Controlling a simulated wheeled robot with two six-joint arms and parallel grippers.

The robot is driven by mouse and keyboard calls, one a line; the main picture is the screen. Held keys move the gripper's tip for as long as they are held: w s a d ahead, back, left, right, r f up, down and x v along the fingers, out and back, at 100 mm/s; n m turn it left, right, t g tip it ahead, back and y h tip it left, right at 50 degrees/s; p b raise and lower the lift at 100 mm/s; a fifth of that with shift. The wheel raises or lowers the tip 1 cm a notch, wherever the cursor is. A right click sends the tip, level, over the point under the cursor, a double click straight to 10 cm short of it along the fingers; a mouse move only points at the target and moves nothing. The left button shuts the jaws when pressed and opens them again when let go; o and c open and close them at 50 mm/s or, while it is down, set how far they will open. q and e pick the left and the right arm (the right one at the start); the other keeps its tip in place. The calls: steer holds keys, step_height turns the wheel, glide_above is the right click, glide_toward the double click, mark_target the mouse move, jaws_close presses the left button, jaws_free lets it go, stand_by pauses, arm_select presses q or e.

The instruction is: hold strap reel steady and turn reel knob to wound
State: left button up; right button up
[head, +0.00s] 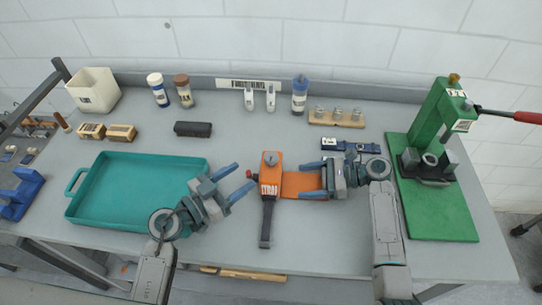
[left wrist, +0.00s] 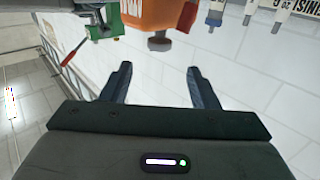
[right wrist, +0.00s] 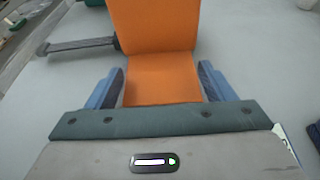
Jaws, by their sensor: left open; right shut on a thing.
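My right gripper (head: 312,179) is shut on the reel's flat orange part (right wrist: 160,78), a finger on each side. In the left wrist view, the reel (left wrist: 150,12) is partly cut off, with the grey piece (left wrist: 159,43) beyond the open fingers.
A teal tray (head: 120,218) lies to the left and a green press (head: 437,140) stands on the right. Bottles (head: 300,95), a black case (head: 193,129) and a blue tool (head: 343,145) are behind. Bare table lies in front of the reel.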

mark_target(265, 161)
arm_select(q)
steer(key=x, duration=1.1)
steer(key=shift+s, duration=0.1)
steer(key=c, duration=0.9)
